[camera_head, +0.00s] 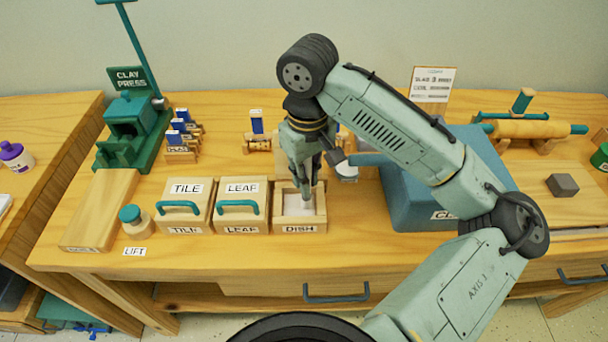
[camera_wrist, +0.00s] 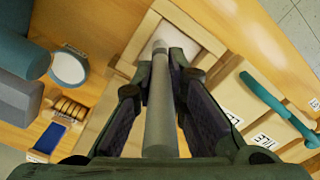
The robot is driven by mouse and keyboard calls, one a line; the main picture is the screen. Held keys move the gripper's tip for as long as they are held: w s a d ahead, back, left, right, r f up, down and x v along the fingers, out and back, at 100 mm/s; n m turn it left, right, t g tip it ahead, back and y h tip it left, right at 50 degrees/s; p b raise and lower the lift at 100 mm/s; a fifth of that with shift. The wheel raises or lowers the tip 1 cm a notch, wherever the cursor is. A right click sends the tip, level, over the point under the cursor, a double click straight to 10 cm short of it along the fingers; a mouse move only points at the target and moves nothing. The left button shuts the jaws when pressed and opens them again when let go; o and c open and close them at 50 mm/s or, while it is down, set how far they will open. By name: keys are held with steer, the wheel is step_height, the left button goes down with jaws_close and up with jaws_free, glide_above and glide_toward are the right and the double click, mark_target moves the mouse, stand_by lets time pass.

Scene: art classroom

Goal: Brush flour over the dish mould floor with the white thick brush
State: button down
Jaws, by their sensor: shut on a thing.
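My gripper (camera_head: 307,178) is above the open dish mould (camera_head: 300,228), pointing down. It is shut on a thick pale grey-white brush (camera_wrist: 160,110), whose handle runs between the fingers. The brush's far end points at the mould's pale floor and overlaps it in the wrist view; I cannot tell whether it touches. The mould is a square wooden frame labelled DISH, also in the wrist view (camera_wrist: 139,38). Its floor looks whitish; I cannot tell how much flour lies on it. A round white-topped pot (camera_head: 347,173) stands behind and to the right of the mould.
Closed LEAF (camera_head: 242,190) and TILE (camera_head: 184,189) boxes with teal handles stand left of the mould. A blue-grey bin (camera_head: 420,195) is close on the right, under my arm.

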steer(key=shift+a, duration=0.1)
steer(key=shift+a, duration=0.45)
steer(key=shift+a, duration=0.1)
steer(key=shift+a, duration=0.4)
steer(key=shift+a, duration=0.45)
steer(key=shift+d, duration=0.15)
steer(key=shift+d, duration=0.4)
steer(key=shift+d, duration=0.1)
